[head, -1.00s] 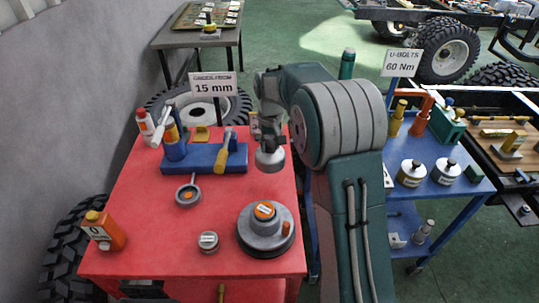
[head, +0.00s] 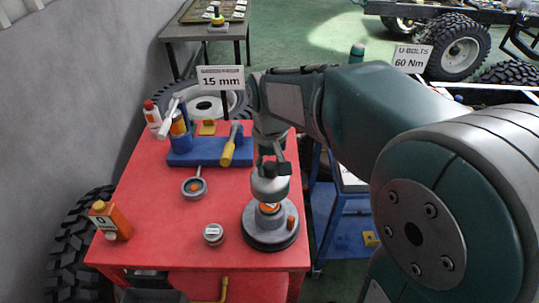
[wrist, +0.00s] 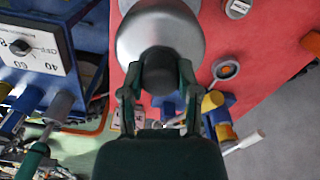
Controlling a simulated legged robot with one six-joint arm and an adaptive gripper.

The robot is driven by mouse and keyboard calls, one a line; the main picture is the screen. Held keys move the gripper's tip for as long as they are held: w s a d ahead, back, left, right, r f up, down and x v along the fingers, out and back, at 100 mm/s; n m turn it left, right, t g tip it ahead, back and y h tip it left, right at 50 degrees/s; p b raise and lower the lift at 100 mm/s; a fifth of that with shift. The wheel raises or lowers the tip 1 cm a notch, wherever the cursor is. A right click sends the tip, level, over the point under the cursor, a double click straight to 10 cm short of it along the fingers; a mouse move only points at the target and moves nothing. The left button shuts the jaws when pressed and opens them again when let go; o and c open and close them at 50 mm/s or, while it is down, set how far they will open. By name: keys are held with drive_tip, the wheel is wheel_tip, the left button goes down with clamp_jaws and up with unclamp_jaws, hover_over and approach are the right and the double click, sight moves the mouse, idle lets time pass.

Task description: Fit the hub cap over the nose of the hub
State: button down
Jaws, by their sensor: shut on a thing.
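The hub cap (head: 269,188) is a silver dome with a black knob. My gripper (head: 273,168) is shut on that knob; in the wrist view the fingers (wrist: 158,88) flank the knob and the silver cap (wrist: 138,38) fills the top middle. The hub (head: 258,238) is a grey stepped disc on a dark base at the right front of the red table. Its nose (head: 268,208), with an orange mark, shows just below the cap's rim. The cap is over the nose in the head view; whether they touch I cannot tell.
On the red table (head: 160,225) stand a small round tin (head: 213,234), a ringed tool (head: 194,187), an orange box (head: 110,220) and a blue block (head: 205,153) with a yellow-handled tool. The table's middle is clear. A blue cart (head: 345,235) stands to the right.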

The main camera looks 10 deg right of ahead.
sight(270, 183)
drive_tip(key=shift+s+f, duration=0.1)
idle(0.3)
drive_tip(key=shift+f, duration=2.8)
drive_tip(key=shift+f, duration=1.95)
drive_tip(key=shift+c, duration=1.2)
unclamp_jaws()
wheel_tip(270, 183, up, 12)
drive_tip(key=shift+f, duration=0.1)
